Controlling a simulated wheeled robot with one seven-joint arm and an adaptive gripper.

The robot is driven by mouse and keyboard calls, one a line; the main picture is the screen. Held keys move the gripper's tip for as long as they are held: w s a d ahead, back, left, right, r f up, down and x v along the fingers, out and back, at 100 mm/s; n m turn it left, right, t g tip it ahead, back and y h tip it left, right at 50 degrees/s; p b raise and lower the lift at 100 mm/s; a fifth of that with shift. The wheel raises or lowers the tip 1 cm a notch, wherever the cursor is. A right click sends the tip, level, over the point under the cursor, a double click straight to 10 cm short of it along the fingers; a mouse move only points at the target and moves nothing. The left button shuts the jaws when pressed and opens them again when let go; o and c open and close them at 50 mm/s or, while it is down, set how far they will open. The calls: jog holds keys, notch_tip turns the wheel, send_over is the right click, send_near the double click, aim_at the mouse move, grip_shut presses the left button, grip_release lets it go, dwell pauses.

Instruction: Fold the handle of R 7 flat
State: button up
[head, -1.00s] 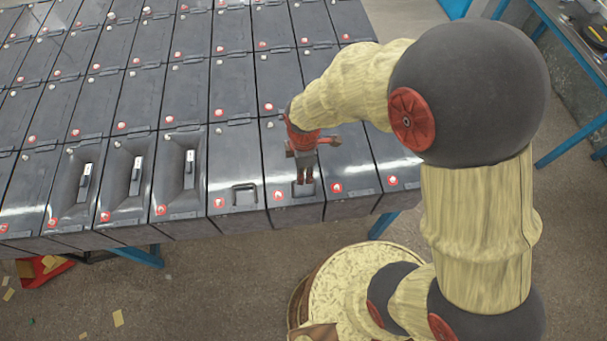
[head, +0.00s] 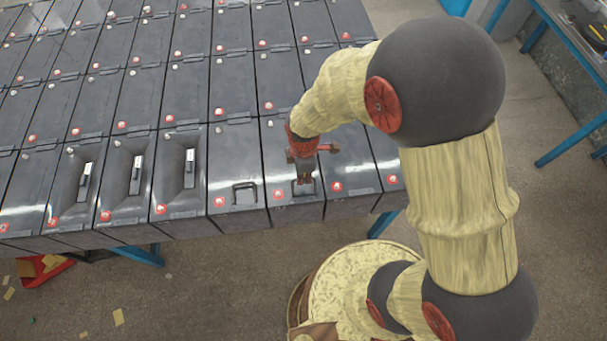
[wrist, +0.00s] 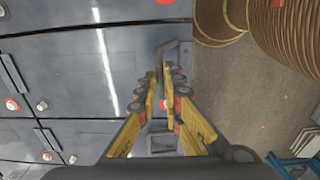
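A dark grey battery (head: 274,155) in the front row lies under my gripper (head: 304,182); I can read no label marking it R 7. Its handle (wrist: 173,45) is a dark bar near the battery's front edge, partly hidden behind the fingertips in the wrist view. I cannot tell how far it is folded. My gripper also shows in the wrist view (wrist: 162,76), with its yellow fingers brought together, only a narrow gap between them, and nothing clearly held. The fingertips are at or just above the handle; contact is unclear.
The neighbouring battery has a flat-looking handle (head: 243,194). Batteries farther left have long recesses with pale-tipped handles (head: 189,168). Red terminal caps (head: 336,187) dot the tops. Blue bench legs (head: 568,146) stand at right.

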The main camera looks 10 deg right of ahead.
grip_shut()
jog(key=shift+w, duration=0.15)
jog(key=shift+w+f+g+p, duration=0.25)
jog(key=shift+w+g, duration=0.15)
jog(key=shift+g, duration=0.15)
jog(key=shift+w+f+g+p, duration=0.1)
jog(key=shift+w+g+p, duration=0.2)
jog(key=shift+g, duration=0.25)
jog(key=w+f+g, duration=0.1)
jog(key=g, duration=0.1)
jog(key=w+f+g, duration=0.1)
jog(key=shift+w+g, duration=0.2)
jog(key=shift+g, duration=0.2)
jog(key=f+g+b, duration=0.1)
jog(key=w+f+g+b, duration=0.1)
jog(key=g, duration=0.1)
jog(key=shift+w, duration=0.1)
jog(key=shift+w+d+f+g+b, duration=0.1)
jog(key=shift+w+f+g+b, duration=0.1)
jog(key=shift+f+g+b, duration=0.3)
jog(key=shift+w+f+g+b, duration=0.15)
jog(key=shift+f+g+b, duration=0.1)
jog(key=shift+g+b, duration=0.4)
jog(key=shift+s+f, duration=0.1)
jog(key=o, duration=0.5)
grip_release()
jog(key=shift+o, duration=0.2)
